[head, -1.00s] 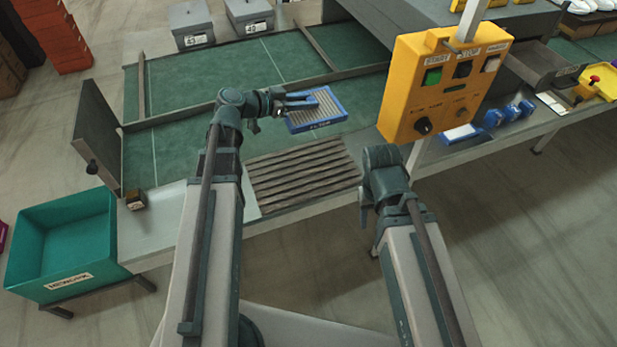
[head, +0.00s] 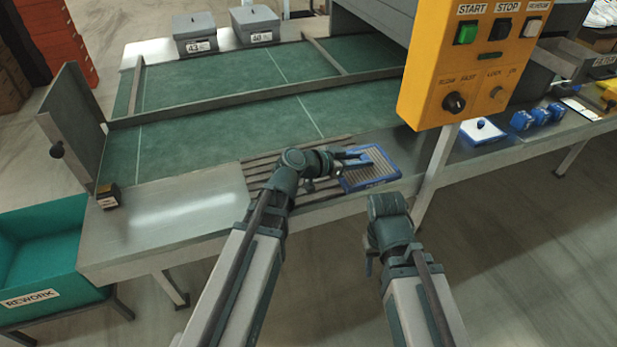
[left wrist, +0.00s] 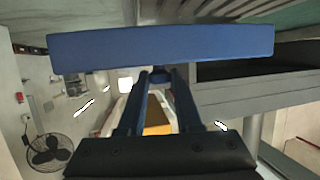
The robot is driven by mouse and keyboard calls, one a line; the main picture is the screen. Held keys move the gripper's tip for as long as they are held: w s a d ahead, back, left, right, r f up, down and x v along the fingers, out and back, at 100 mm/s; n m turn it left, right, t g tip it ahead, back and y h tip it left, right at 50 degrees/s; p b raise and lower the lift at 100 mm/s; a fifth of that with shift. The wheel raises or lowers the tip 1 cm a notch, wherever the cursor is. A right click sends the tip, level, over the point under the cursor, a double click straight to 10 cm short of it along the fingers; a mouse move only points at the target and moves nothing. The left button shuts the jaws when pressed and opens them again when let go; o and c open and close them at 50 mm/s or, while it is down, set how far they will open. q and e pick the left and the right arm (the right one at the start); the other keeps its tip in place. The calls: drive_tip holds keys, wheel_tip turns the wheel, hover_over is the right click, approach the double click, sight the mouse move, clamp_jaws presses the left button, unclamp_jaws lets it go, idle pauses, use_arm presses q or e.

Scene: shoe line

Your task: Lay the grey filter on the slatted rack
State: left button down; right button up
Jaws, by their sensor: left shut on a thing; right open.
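The grey filter (head: 372,169) has a blue frame and a ribbed grey face. My left gripper (head: 350,160) is shut on its left edge and holds it at the right end of the slatted rack. In the left wrist view the filter's blue edge (left wrist: 160,47) spans the picture beyond the gripper fingers (left wrist: 158,85). The slatted rack (head: 262,172) is set in the table's front strip, partly hidden by my left arm and the filter. I cannot tell whether the filter touches it. My right gripper (head: 372,262) is low at the front, away from the filter, its fingers barely visible.
A yellow control box (head: 470,75) on a post stands to the right. The green belt (head: 210,125) lies behind the rack, with grey boxes (head: 195,33) at the back. A teal rework bin (head: 40,245) stands at left. The metal strip (head: 180,200) left of the rack is mostly clear.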

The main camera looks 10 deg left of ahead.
use_arm(q)
drive_tip(key=a, duration=0.5)
drive_tip(key=w+a+f+b, duration=0.1)
drive_tip(key=a, duration=0.4)
drive_tip(key=w+a, duration=0.1)
drive_tip(key=a, duration=0.4)
drive_tip(key=shift+f, duration=0.2)
drive_tip(key=f+b, duration=0.2)
drive_tip(key=a+f+b, duration=0.1)
drive_tip(key=f+b, duration=0.1)
drive_tip(key=shift+r, duration=0.2)
drive_tip(key=shift+f, duration=0.1)
drive_tip(key=c, duration=0.6)
unclamp_jaws()
drive_tip(key=p+v, duration=0.4)
drive_tip(key=v, duration=0.7)
drive_tip(key=shift+s+a+r, duration=0.25)
drive_tip(key=shift+s, duration=0.1)
